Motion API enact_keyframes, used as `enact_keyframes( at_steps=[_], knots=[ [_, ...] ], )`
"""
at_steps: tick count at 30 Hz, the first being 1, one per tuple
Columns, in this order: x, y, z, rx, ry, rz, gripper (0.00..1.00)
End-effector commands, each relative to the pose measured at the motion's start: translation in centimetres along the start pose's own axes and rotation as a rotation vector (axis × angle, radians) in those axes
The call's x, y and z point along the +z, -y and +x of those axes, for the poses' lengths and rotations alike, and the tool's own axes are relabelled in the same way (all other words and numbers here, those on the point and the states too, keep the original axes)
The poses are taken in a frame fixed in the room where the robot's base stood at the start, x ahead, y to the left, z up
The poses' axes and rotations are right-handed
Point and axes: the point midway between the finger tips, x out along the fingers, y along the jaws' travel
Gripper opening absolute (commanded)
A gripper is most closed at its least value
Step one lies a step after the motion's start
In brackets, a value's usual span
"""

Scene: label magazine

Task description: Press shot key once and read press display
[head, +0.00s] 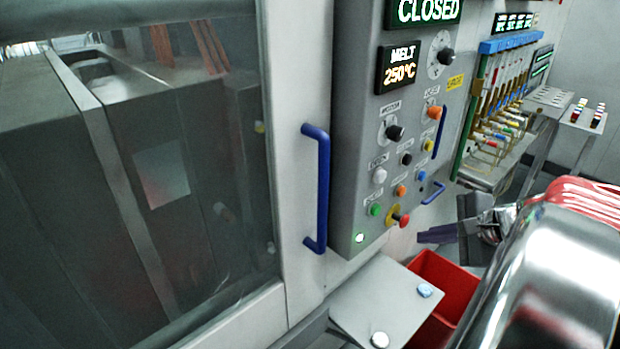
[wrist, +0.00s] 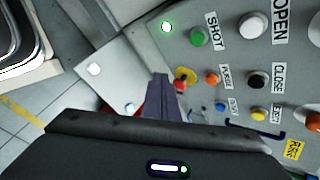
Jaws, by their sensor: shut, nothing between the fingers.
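The shot key, a green round button labelled SHOT (wrist: 200,38), shows on the grey control panel in the wrist view, and in the head view it is the green button (head: 376,209) low on the panel. The display at the panel's top reads CLOSED (head: 430,11) and is cut by the frame's top edge. A second display reads MELT 250°C (head: 399,68). My gripper (head: 424,237) is shut and empty, its dark purple fingers in front of the panel's lower right. In the wrist view my gripper (wrist: 161,80) points toward the panel's lower edge, apart from the green button.
A red button on a yellow base (head: 402,219) sits close to the shot key. A lit green lamp (head: 360,238) is nearby. A blue door handle (head: 317,188) stands out at left. A grey plate (head: 375,300) and red bin (head: 447,285) lie below.

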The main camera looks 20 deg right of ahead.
Motion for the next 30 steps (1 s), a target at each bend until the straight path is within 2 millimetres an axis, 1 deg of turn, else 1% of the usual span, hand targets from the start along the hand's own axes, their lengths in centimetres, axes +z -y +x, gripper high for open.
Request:
enact_keyframes(
  at_steps=[8, 24, 30],
  knots=[
    [0.7, 0.7, 1.0, 0.002, 0.001, -0.002, 0.0],
    [3.6, 3.5, 4.9, 0.003, 0.003, -0.003, 0.0],
    [4.3, 4.2, 5.9, 0.002, 0.002, -0.002, 0.0]
  ],
)
